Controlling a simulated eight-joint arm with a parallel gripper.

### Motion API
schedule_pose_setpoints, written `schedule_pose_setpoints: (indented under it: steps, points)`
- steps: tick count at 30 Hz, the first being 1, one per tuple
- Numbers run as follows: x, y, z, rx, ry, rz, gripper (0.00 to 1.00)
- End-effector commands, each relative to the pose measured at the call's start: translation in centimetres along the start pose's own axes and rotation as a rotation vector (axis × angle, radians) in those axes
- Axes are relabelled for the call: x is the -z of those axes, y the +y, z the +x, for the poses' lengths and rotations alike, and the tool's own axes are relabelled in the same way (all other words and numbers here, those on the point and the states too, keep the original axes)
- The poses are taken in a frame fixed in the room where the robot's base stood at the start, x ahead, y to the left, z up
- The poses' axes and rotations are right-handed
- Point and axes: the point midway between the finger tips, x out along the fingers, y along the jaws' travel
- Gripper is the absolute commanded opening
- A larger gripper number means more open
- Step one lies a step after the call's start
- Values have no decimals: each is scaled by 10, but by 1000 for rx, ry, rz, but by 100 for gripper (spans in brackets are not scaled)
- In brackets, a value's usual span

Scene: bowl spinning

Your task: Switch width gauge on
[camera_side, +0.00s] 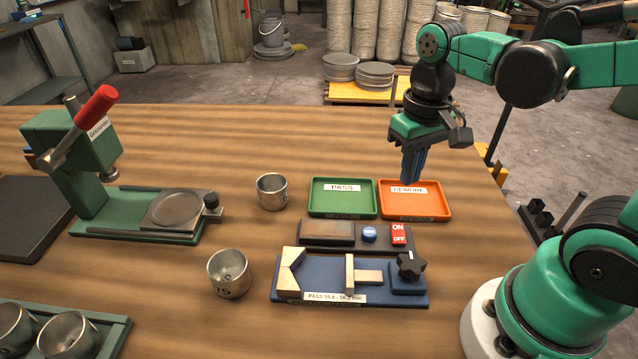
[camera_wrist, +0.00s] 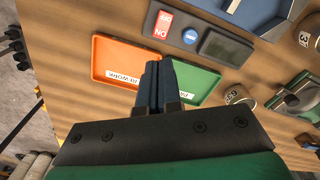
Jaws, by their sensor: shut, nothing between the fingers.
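The dark gauge panel (camera_side: 355,246) lies on the table with a grey display (camera_side: 327,231), a blue button (camera_side: 369,234) and a red ON/OFF switch (camera_side: 398,234) at its right end. Directly in front of it is a blue fixture (camera_side: 325,284) with wooden blocks and a black star knob (camera_side: 411,266). In the wrist view the switch (camera_wrist: 162,25), button (camera_wrist: 190,36) and display (camera_wrist: 220,46) show at the top. My gripper (camera_side: 409,180) is shut and empty, pointing down above the back of the orange REWORK tray, behind the panel. Its fingers (camera_wrist: 160,65) also show in the wrist view.
The green PASS tray (camera_side: 342,213) and orange REWORK tray (camera_side: 415,214) stand behind the panel. Metal cups stand left of the trays (camera_side: 272,191) and left of the fixture (camera_side: 229,273). A green press (camera_side: 75,140) with a red handle is at left; more cups sit front left.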

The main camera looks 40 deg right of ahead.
Motion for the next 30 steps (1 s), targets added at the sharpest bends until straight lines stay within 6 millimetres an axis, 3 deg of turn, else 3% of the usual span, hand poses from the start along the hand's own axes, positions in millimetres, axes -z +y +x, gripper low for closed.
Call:
schedule_pose_setpoints:
  steps: [3,9,15,25,30]
  points:
    - [3,-4,0,10,68,-30,0]
    - [19,-23,-8,56,408,-175,0]
    - [28,-34,-18,81,608,-251,0]
    - [28,-35,-19,84,606,-239,0]
    - [15,-34,-22,92,484,-72,0]
